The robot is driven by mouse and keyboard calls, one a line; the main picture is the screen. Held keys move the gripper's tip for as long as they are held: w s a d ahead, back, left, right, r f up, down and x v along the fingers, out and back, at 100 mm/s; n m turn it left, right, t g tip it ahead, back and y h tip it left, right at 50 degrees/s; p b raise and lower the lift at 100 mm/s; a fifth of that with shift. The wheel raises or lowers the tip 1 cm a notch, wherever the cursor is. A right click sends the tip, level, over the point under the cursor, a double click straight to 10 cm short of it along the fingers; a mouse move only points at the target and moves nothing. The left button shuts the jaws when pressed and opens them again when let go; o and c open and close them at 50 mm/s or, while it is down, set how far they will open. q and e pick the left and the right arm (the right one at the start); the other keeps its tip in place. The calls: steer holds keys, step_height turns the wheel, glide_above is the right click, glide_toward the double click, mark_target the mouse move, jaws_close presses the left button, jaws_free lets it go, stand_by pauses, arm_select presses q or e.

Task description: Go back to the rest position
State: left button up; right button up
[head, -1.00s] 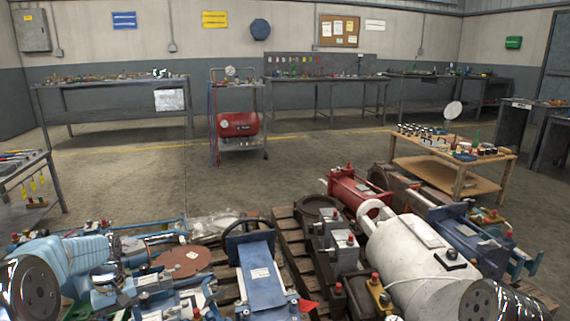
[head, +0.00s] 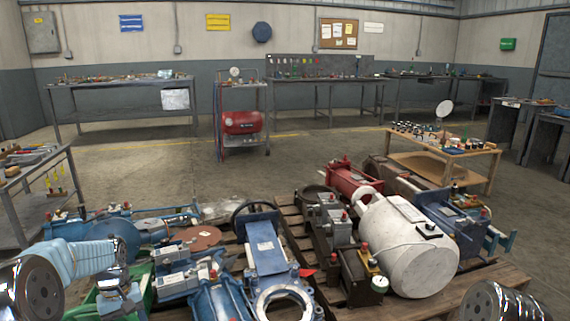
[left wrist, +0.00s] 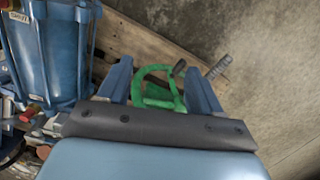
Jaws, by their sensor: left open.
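My left arm comes in at the lower left of the head view, with my left gripper (head: 120,292) low over the near left edge of the lots. In the left wrist view my left gripper (left wrist: 160,72) has its two blue fingers apart with nothing held. A green handle-like part (left wrist: 158,88) shows between and beyond the fingers; I cannot tell its distance from them. Only a chrome link of my right arm shows at the lower right of the head view; my right gripper is out of sight.
Machine parts crowd the pallets (head: 455,293) ahead: a white tank (head: 405,245), a blue valve body (head: 265,250) and a red cylinder (head: 350,178). A bench (head: 35,180) stands left, a wooden table (head: 450,152) at right. Open floor (head: 330,150) lies beyond the pallets.

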arm_select(q)
steer(key=s+d+f+m+t+h+p, duration=0.1)
steer(key=s+d+f+m+h+p, duration=0.2)
steer(key=d+f, duration=1.2)
steer(key=s+d+f+m+t+p, duration=0.1)
steer(key=s+d+f+m+p, duration=0.1)
steer(key=s+d, duration=1.2)
step_height(320, 180, down, 2)
steer(key=shift+s+f+m, duration=0.1)
steer(key=shift+s+m, duration=0.4)
steer(key=shift+s, duration=0.1)
